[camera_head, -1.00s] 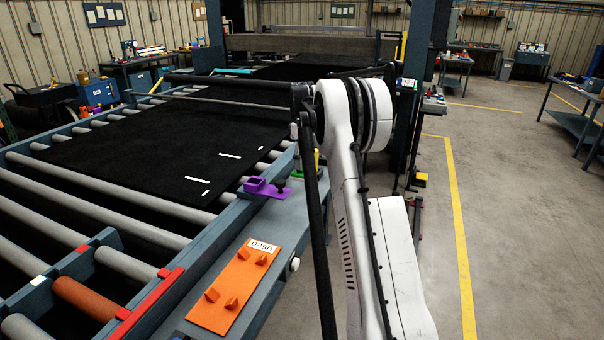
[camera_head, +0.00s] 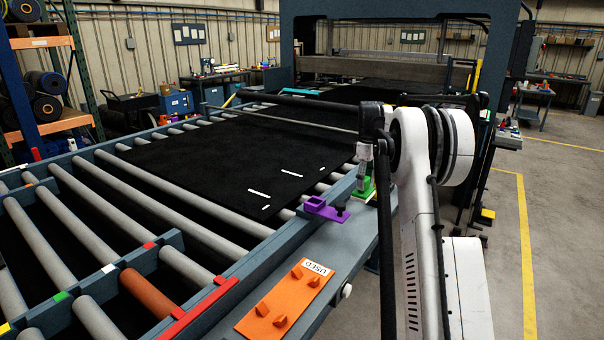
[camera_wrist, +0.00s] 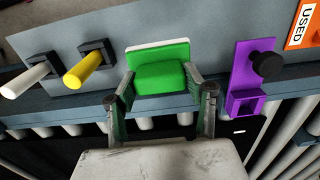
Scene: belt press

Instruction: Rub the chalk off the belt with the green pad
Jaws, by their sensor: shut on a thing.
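The green pad (camera_wrist: 160,78) sits on the grey side ledge, with a white layer along its far edge in the wrist view. It also shows in the head view (camera_head: 363,189), at the belt's right side. My gripper (camera_wrist: 161,84) is shut on the green pad, one finger at each side; it also shows in the head view (camera_head: 362,176). The black belt (camera_head: 215,150) lies on the rollers. White chalk marks (camera_head: 260,193) show near its right front corner, with another longer stroke (camera_head: 289,172) and a short one beside them.
A purple fixture (camera_head: 322,209) with a black knob stands on the ledge beside the pad. An orange plate (camera_head: 282,305) labelled USED lies nearer. In the wrist view, a yellow peg (camera_wrist: 83,70) and a white peg (camera_wrist: 25,82) stick out left of the pad. A rail borders the belt.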

